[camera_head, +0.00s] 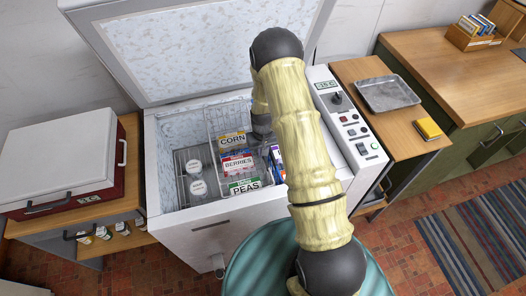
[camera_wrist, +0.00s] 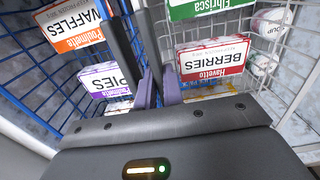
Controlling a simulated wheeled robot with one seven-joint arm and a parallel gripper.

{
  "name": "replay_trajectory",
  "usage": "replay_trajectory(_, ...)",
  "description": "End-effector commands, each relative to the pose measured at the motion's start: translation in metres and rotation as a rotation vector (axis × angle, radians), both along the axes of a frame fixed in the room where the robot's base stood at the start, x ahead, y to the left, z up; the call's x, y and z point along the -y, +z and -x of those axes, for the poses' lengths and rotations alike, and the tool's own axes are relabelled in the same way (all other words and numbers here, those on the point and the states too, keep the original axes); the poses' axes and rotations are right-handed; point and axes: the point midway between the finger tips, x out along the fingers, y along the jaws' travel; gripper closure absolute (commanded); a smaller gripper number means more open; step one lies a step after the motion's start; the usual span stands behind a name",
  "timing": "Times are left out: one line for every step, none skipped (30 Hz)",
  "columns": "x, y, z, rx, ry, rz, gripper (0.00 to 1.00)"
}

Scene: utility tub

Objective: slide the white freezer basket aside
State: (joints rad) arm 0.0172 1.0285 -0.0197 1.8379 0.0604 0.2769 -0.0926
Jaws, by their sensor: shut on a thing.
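The white freezer basket (camera_head: 209,122) is a wire basket inside the open chest freezer. It holds the corn box (camera_head: 232,140), the berries box (camera_head: 237,163) and the peas box (camera_head: 244,186). My gripper (camera_wrist: 158,92) reaches down into the freezer. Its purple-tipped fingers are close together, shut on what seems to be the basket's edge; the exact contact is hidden. In the wrist view the berries box (camera_wrist: 213,62) is right of the fingers. A blue wire basket (camera_wrist: 25,112) with waffles (camera_wrist: 70,25) and pies (camera_wrist: 106,80) boxes is left. My arm hides much of this in the head view.
White-lidded tubs (camera_head: 196,187) stand on a wire rack left of the white basket. The freezer's front wall (camera_head: 215,228) and control panel (camera_head: 347,122) border the opening. The raised lid (camera_head: 180,50) stands behind. A metal tray (camera_head: 387,93) lies on the counter at right.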

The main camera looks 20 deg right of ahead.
Motion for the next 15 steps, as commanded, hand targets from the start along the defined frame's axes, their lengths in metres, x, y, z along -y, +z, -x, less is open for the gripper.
replay_trajectory(0.0001, 0.0015, -0.0026, 0.007, 0.0, 0.0, 1.0)
replay_trajectory(0.0, 0.0015, -0.0026, 0.007, 0.0, 0.0, 1.0)
replay_trajectory(0.0, 0.0015, -0.0026, 0.008, 0.0, 0.0, 1.0)
replay_trajectory(0.0, 0.0015, -0.0026, 0.008, 0.0, 0.0, 1.0)
replay_trajectory(0.0, 0.0015, -0.0027, 0.008, 0.0, 0.0, 1.0)
replay_trajectory(0.0, 0.0016, -0.0027, 0.008, 0.0, 0.0, 1.0)
replay_trajectory(0.0, 0.0016, -0.0028, 0.008, 0.0, 0.0, 0.85)
replay_trajectory(0.0, 0.0016, -0.0027, 0.008, 0.0, 0.0, 0.79)
replay_trajectory(0.0001, 0.0015, -0.0025, 0.007, -0.001, 0.0, 0.71)
replay_trajectory(0.0001, 0.0014, -0.0023, 0.006, -0.001, 0.0, 0.69)
replay_trajectory(0.0004, 0.0013, -0.0021, 0.006, -0.001, 0.0, 0.69)
replay_trajectory(0.0007, 0.0011, -0.0018, 0.005, -0.002, 0.001, 0.69)
replay_trajectory(0.001, 0.001, -0.0016, 0.005, -0.002, 0.001, 0.69)
replay_trajectory(0.0012, 0.0009, -0.0014, 0.004, -0.002, 0.001, 0.69)
replay_trajectory(0.0014, 0.0007, -0.0011, 0.003, -0.003, 0.001, 0.69)
